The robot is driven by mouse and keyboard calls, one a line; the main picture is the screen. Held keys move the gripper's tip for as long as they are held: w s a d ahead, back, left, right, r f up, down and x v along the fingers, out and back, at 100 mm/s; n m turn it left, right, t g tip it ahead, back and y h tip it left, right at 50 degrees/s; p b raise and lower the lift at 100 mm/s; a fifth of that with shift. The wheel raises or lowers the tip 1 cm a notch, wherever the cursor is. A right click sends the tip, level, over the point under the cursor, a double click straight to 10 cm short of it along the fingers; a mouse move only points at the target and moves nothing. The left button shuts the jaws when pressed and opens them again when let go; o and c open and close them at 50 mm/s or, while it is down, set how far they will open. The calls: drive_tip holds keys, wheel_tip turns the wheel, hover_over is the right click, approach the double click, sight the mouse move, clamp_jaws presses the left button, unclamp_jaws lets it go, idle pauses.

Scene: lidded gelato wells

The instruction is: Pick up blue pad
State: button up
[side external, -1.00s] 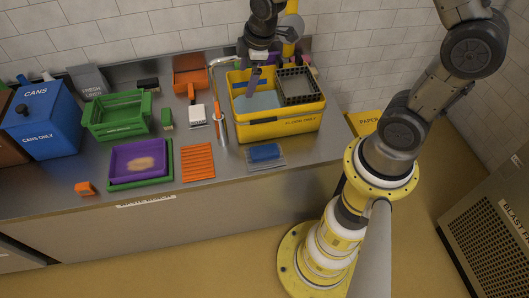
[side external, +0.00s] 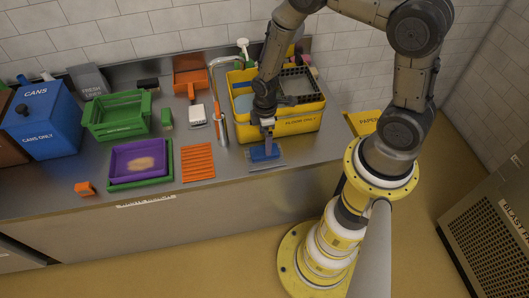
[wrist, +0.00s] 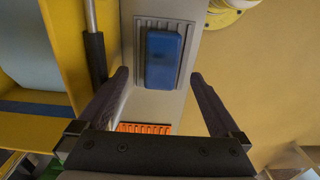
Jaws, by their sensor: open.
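The blue pad (side external: 261,154) lies flat on a grey ribbed mat near the front edge of the steel counter, in front of the yellow tub. My gripper (side external: 269,148) points down at it from above and partly hides it in the side view. In the wrist view the blue pad (wrist: 164,58) shows whole on the ribbed mat (wrist: 141,50). The open fingers of my gripper (wrist: 160,74) appear to either side of the pad's near end, with a gap on both sides. I cannot tell the exact height left between fingertips and pad.
The yellow tub (side external: 306,124) stands close behind my gripper. A steel tap (side external: 214,95) and an orange ribbed mat (side external: 198,162) are to the left. A purple tray (side external: 120,163) lies further left. The counter's front edge is close to the pad.

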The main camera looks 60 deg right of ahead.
sight(264, 150)
drive_tip(key=shift+a+f, duration=0.15)
drive_tip(key=shift+f, duration=2.5)
drive_tip(key=c, duration=1.4)
drive_tip(key=shift+c, duration=0.2)
drive_tip(key=shift+r, duration=0.1)
